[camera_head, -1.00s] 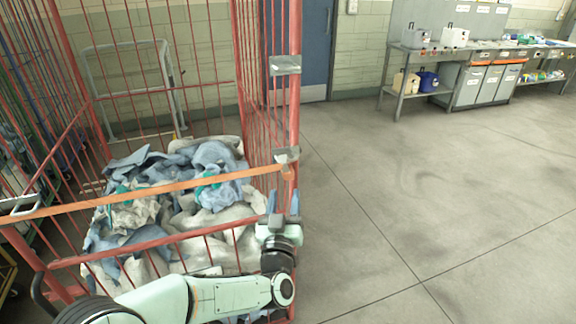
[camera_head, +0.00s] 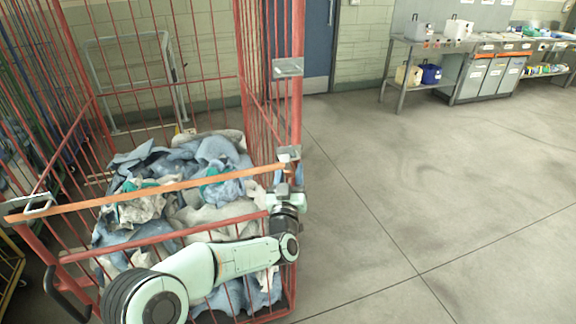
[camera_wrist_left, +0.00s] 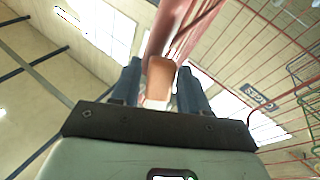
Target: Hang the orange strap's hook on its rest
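The orange strap (camera_head: 150,191) runs across the front of the red cage, sloping up to the right. Its left end is by a metal clip (camera_head: 40,208) on the left post. Its right end lies at the right front post, just below a grey metal bracket (camera_head: 288,153) that looks like the rest. My left gripper (camera_head: 286,176) is at that right end, pointing up. In the left wrist view, its two fingers (camera_wrist_left: 160,85) stand apart on either side of the orange strap end (camera_wrist_left: 160,76); contact is unclear. The hook itself is not clearly seen. My right gripper is not in view.
The red cage (camera_head: 297,100) holds piled blue and white cloths (camera_head: 180,170). Another bracket (camera_head: 287,68) sits higher on the same post. A workbench with bins (camera_head: 480,78) stands at the back right. The floor (camera_head: 420,180) right of the cage is clear.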

